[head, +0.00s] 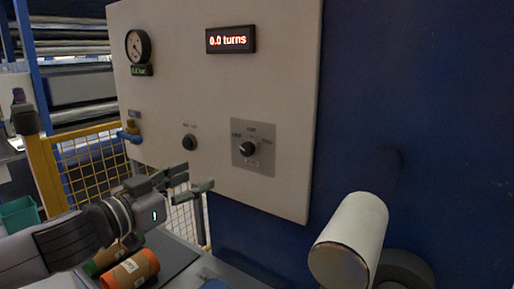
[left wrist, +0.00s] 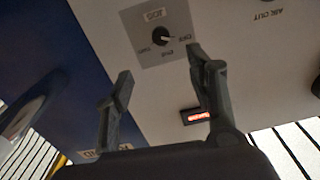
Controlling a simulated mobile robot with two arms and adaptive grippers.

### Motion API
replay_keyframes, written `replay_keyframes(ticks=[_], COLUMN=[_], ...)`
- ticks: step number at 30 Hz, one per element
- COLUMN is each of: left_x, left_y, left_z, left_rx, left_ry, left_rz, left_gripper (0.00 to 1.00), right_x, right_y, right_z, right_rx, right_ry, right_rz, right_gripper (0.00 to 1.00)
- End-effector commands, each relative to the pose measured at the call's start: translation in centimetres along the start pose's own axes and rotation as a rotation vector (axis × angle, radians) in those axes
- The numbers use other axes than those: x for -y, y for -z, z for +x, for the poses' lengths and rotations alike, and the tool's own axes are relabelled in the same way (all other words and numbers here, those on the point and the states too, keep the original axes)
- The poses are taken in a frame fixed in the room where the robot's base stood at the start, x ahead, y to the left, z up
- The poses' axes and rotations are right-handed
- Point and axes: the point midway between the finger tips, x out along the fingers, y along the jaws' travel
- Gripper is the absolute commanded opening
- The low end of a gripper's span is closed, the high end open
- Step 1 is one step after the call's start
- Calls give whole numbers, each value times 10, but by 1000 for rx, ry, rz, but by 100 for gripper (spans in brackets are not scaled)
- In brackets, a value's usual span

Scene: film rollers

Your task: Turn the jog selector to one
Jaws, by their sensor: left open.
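The jog selector (head: 250,148) is a black knob on a grey square plate on the white panel. It has several small labels around it, too small to read surely. In the left wrist view the selector (left wrist: 161,36) appears upside down, with a light pointer mark toward the picture's right. My left gripper (head: 197,179) is open and empty, in front of the panel, lower left of the selector and apart from it. In the left wrist view the selector shows beyond and between the open fingers (left wrist: 160,72). My right gripper is not in view.
A display (head: 230,39) reads 0.0 turns. A gauge (head: 138,45), a small black knob (head: 190,142) and a blue fitting (head: 130,134) are on the panel. A white roller (head: 350,235) juts out at right.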

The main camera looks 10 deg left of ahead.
Motion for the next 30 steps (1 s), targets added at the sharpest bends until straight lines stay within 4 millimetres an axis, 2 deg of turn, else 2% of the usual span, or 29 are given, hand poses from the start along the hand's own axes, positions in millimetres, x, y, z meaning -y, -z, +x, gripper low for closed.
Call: replay_keyframes(ticks=[5,11,17,25,30], left_x=[2,-1,1,0,0], left_y=[4,7,7,5,3], left_z=[6,32,74,132,158], left_rx=[-4,-5,-4,-2,-1], left_ry=[1,-4,-1,0,0], left_rz=[-5,-6,-5,-2,0], left_gripper=[51,51,51,51,51], right_x=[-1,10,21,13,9], right_y=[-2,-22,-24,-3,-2], right_z=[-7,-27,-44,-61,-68], right_rx=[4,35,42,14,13], right_ry=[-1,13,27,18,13], right_rz=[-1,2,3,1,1], right_gripper=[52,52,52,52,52])
